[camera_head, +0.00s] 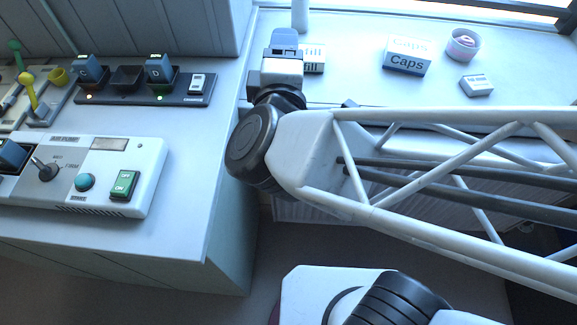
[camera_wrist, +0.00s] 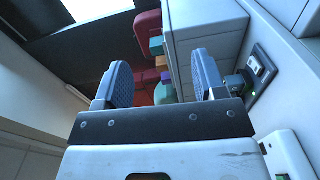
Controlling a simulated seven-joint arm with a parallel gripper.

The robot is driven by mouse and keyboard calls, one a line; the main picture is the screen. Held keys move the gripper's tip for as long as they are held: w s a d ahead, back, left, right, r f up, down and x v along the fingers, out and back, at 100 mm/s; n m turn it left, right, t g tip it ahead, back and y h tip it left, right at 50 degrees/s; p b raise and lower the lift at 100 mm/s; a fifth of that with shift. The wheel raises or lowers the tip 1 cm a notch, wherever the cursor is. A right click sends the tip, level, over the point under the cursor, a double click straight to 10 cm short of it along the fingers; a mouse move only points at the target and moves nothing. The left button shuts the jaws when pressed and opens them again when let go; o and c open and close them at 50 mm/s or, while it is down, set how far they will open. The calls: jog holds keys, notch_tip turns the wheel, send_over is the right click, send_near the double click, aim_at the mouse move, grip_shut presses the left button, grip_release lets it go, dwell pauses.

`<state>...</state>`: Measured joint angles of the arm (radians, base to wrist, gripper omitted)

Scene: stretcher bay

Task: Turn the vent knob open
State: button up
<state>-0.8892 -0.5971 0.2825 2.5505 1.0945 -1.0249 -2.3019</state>
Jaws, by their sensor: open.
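The air pump panel (camera_head: 140,170) lies on the left counter in the head view. It carries a dark rotary knob (camera_head: 47,171) with a pointer, a teal button (camera_head: 85,182) and a green ON switch (camera_head: 124,185). The rotary knob may be the vent knob; its small label is not legible enough to tell. My gripper (camera_head: 285,40) is at the back, right of the counter and well apart from the panel. In the wrist view my gripper (camera_wrist: 160,82) has its two blue-grey fingers wide apart with nothing held between them. No knob is clear there.
Behind the panel stands a charger strip (camera_head: 197,99) with two seated devices and an empty cradle. Yellow and green levers (camera_head: 30,90) stand at far left. A Caps box (camera_head: 407,58), a cup (camera_head: 463,45) and a small box (camera_head: 477,86) are on the back counter.

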jog(key=shift+s+d+f+h, duration=0.1)
jog(key=shift+s+h, duration=0.1)
jog(key=shift+h, duration=0.1)
notch_tip(320, 180, down, 44)
jog(key=shift+f, duration=0.15)
dwell(0.6)
jog(key=shift+w, duration=0.2)
jog(key=shift+w, duration=3.7)
jog(key=c, duration=0.9)
